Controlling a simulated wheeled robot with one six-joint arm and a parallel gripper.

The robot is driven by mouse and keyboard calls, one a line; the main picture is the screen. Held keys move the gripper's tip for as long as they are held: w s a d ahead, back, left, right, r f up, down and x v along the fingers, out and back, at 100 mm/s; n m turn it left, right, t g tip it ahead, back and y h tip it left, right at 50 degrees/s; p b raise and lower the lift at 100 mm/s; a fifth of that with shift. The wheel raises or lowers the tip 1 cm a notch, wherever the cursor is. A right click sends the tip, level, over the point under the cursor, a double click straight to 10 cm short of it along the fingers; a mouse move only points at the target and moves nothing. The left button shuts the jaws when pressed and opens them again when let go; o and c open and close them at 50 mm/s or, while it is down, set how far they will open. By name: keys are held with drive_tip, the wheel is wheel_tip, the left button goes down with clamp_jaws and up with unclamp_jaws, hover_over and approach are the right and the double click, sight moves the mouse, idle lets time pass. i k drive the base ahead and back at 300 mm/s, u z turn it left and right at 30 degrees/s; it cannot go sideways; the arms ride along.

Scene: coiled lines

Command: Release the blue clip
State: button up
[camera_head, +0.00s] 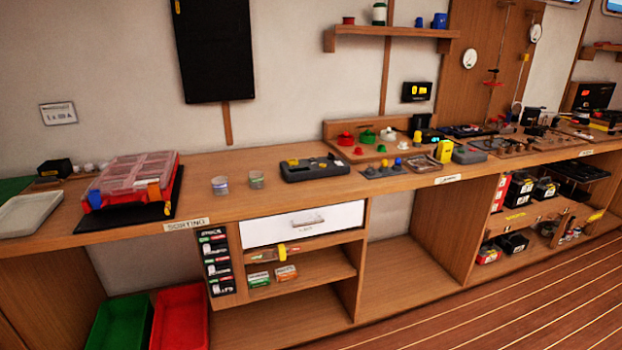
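A clear-lidded red organiser box (130,178) sits on a black mat (118,217) at the left part of the wooden counter. Its lid looks closed. My gripper is not in view.
Left of the box are a pale tray (28,213) and a black box (55,168). Two small jars stand right of it, the nearer-left one (220,185) beside bare counter. A black case (314,168) lies further right. Green and red bins (180,318) stand below.

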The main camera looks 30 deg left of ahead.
sight(95, 196)
drive_tip(key=z, duration=0.1)
drive_tip(key=i, duration=1.3)
drive_tip(key=u, duration=2.25)
